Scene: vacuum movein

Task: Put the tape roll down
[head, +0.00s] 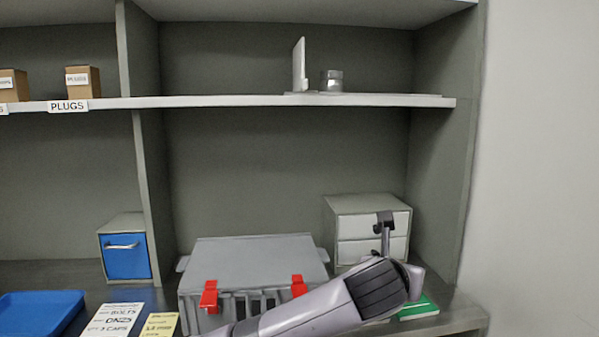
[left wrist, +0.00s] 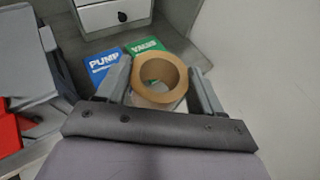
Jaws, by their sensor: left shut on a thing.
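The tan tape roll (left wrist: 158,98) sits between the two fingers of my left gripper (left wrist: 160,66) in the left wrist view. The gripper is shut on it, one finger on each side, and the roll's open hole faces the camera. Below it is the grey bench top; I cannot tell whether the roll touches it. In the head view my left arm reaches across the front to the right, and its wrist hides the fingers and the roll. My right gripper is not in either view.
A blue PUMP card (left wrist: 98,68) and a green VALVE card (left wrist: 146,45) lie beside the roll. A grey drawer unit (head: 368,226) stands behind. A grey case (head: 255,255) with red latches stands left. A blue tray (head: 40,312) is far left.

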